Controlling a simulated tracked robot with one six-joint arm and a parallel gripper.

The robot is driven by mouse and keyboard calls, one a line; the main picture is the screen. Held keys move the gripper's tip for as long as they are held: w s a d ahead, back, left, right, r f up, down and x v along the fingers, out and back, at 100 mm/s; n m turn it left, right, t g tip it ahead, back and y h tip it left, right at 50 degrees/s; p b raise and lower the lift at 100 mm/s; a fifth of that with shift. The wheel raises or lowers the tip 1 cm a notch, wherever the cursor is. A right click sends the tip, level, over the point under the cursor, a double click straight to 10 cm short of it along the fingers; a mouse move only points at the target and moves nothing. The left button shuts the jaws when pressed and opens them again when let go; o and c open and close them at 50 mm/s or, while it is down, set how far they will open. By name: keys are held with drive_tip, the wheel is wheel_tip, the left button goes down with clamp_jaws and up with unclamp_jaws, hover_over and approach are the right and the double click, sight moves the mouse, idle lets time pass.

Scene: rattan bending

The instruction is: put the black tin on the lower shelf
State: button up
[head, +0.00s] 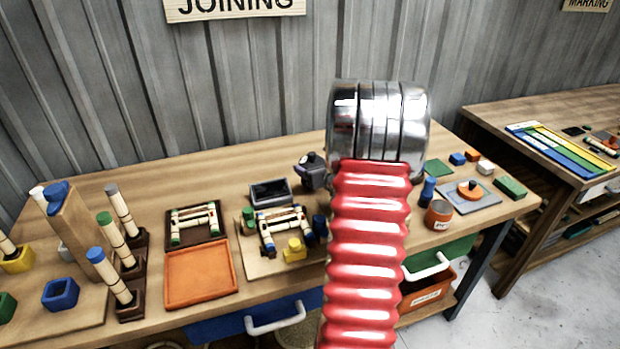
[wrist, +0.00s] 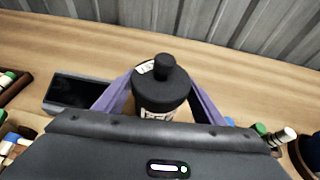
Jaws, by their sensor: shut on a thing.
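The black tin (wrist: 160,95) is a dark round container with a narrow cap and a pale label, upright in the wrist view. My gripper (wrist: 160,100) has its purple fingers closed on either side of it. In the head view a dark capped shape, which looks like the tin (head: 311,172), stands just left of my red arm, at the back of the bench. I cannot tell whether the tin's base touches the bench top.
A grey open box (head: 269,193) sits left of the tin. A jig board (head: 262,262) and an orange tray (head: 200,273) lie nearer. Green (head: 440,258) and orange (head: 428,290) bins hang under the bench. Another bench (head: 545,120) with shelving below stands at right.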

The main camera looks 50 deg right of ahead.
drive_tip(key=shift+f, duration=1.85)
drive_tip(key=o, duration=1.2)
drive_tip(key=shift+f, duration=0.1)
drive_tip(key=v, duration=1.2)
